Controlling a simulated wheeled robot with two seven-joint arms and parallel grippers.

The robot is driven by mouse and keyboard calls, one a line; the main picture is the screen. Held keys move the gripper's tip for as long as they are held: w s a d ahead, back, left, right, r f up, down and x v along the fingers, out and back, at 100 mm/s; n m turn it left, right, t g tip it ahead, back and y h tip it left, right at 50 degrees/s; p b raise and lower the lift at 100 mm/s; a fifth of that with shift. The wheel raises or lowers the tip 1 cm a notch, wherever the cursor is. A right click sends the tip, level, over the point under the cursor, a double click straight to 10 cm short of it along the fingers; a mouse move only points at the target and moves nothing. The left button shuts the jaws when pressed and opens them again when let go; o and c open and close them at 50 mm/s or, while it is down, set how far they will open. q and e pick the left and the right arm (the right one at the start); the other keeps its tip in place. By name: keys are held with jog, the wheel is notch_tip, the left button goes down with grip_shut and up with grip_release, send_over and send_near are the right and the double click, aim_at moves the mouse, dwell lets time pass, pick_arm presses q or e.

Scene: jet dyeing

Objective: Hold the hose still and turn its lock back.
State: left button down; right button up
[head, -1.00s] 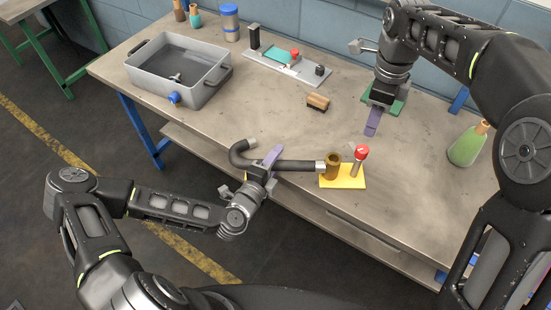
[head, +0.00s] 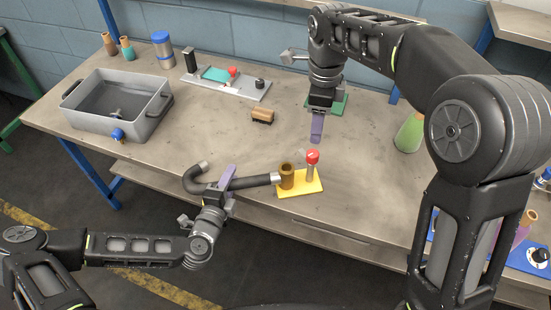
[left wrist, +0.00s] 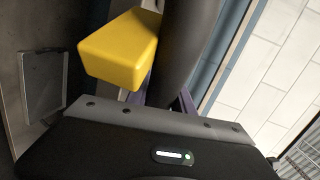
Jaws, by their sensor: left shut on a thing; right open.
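The black hose (head: 252,182) lies near the table's front edge, its left part bent back in a hook with a grey end. Its grey right end meets or nearly meets a brass-coloured socket (head: 287,176) on a yellow base (head: 300,189). A red-capped post (head: 312,158) stands on the same base; I cannot tell which part is the lock. My left gripper (head: 227,177) is shut on the hose, which also shows in the left wrist view (left wrist: 188,45) beside a yellow block (left wrist: 120,48). My right gripper (head: 316,130) is open and empty, behind the red-capped post.
A grey basin (head: 118,104) stands at the left of the table (head: 215,133). A brown block (head: 262,116), a grey plate with a turquoise patch (head: 226,82) and a green pad (head: 340,104) lie further back. A green flask (head: 409,133) stands at the right.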

aim_at(313, 153)
jog(key=n, duration=0.9)
jog(key=r+n, duration=0.1)
jog(key=n, duration=0.8)
jog(key=r+n, duration=0.1)
jog(key=n, duration=0.8)
jog(key=shift+f, duration=0.15)
notch_tip(313, 153, down, 12)
jog(key=shift+r, duration=0.1)
